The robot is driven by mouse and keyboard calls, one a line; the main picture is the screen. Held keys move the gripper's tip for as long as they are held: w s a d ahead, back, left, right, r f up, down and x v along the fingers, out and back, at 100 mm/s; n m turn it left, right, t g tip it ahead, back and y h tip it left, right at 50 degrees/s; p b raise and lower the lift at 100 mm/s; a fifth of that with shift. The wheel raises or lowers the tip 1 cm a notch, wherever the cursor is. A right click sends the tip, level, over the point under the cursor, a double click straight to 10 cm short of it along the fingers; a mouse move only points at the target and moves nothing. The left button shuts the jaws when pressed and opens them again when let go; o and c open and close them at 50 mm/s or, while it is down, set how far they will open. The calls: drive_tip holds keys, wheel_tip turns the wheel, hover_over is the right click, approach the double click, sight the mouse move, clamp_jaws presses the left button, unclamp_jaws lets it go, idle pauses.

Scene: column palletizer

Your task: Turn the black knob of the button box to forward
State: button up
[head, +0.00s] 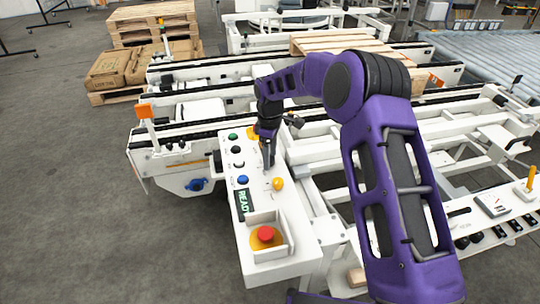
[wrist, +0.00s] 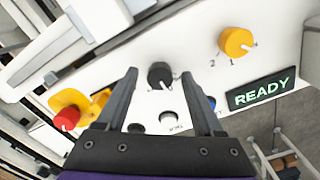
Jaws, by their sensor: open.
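The white button box (head: 236,192) stands in front of the conveyor frame in the head view. Its black knob (wrist: 160,75) shows in the wrist view, with a pale pointer mark toward its lower edge; the labels around it are too small to read. My gripper (wrist: 160,72) is open, with one finger on each side of the knob in the picture. Whether the fingers touch it cannot be told. In the head view my gripper (head: 268,163) is over the box's upper right part, and I cannot make out the knob there.
A yellow knob (wrist: 236,42) and a lit READY display (wrist: 262,91) lie right of the black knob. White (wrist: 171,123) and blue (head: 243,180) buttons sit close by. A red emergency stop (head: 265,234) is at the box's near end. Conveyor rails (head: 210,73) run behind.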

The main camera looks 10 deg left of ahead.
clamp_jaws()
drive_tip(key=shift+m, duration=0.4)
drive_tip(key=m, duration=0.3)
drive_tip(key=shift+m, duration=0.4)
drive_tip(key=shift+m+p, duration=0.4)
drive_tip(key=shift+m, duration=1.8)
unclamp_jaws()
